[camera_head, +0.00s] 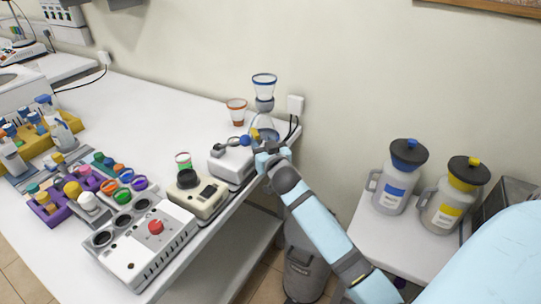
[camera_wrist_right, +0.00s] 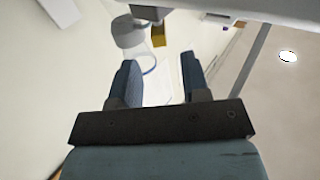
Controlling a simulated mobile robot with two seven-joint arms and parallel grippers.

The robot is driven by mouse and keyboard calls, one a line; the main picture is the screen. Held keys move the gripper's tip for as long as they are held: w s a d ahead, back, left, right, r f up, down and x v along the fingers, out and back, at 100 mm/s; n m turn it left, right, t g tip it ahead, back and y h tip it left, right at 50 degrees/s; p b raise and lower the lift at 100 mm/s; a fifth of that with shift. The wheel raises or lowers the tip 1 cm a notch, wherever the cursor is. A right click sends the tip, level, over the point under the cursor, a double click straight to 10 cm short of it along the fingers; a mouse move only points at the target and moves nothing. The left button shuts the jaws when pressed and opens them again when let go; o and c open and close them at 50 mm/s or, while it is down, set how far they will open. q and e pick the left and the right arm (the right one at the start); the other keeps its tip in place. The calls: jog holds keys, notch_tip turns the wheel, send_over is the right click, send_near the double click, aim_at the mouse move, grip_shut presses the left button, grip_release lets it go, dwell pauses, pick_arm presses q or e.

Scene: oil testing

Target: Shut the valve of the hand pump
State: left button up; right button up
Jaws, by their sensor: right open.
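My right arm reaches up from the lower right in the head view. Its gripper (camera_head: 267,150) is at the back right corner of the white table, beside the hand pump and glass flask. In the wrist view the two blue fingers (camera_wrist_right: 160,62) are apart with nothing gripped between them. A small yellow part (camera_head: 254,133), which looks like the valve, is close to the gripper. The yellow part (camera_wrist_right: 158,35) shows just beyond the fingertips, beside a grey cylindrical piece (camera_wrist_right: 130,32). A blue knob (camera_head: 245,140) is left of it. The gripper partly hides the flask base. My left gripper is out of view.
A funnel on glassware (camera_head: 264,88) rises behind the gripper, with an orange-rimmed cup (camera_head: 236,110) to its left. A white device (camera_head: 230,165) and a beige device (camera_head: 197,196) stand nearby.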

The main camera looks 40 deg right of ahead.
aim_at(255, 134)
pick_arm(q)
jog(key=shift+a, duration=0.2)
pick_arm(e)
jog(key=v, duration=0.6)
jog(key=shift+s, duration=0.2)
jog(key=shift+w+r, duration=0.1)
jog(key=shift+w, duration=0.1)
jog(key=c, duration=0.6)
jog(key=w+y, duration=0.1)
jog(key=w+d+g+y+p, duration=0.1)
jog(key=w, duration=0.1)
jog(key=w+d+g+p, duration=0.1)
jog(key=shift+w+r+y, duration=0.2)
jog(key=shift+r+y, duration=0.1)
jog(key=shift+y, duration=0.1)
grip_shut()
jog(key=d+r+n+g+y+p, duration=0.1)
jog(key=d+r+g+y+p, duration=0.45)
jog(key=d+r+g, duration=0.45)
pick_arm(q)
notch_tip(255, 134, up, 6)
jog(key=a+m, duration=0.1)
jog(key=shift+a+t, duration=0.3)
pick_arm(e)
jog(key=a+r+x, duration=0.1)
jog(key=a+x, duration=0.1)
jog(key=x, duration=1)
jog(key=shift+w+a+f+t+y, duration=0.2)
jog(key=shift+w+f+t+y, duration=0.05)
jog(key=shift+t+y, duration=0.1)
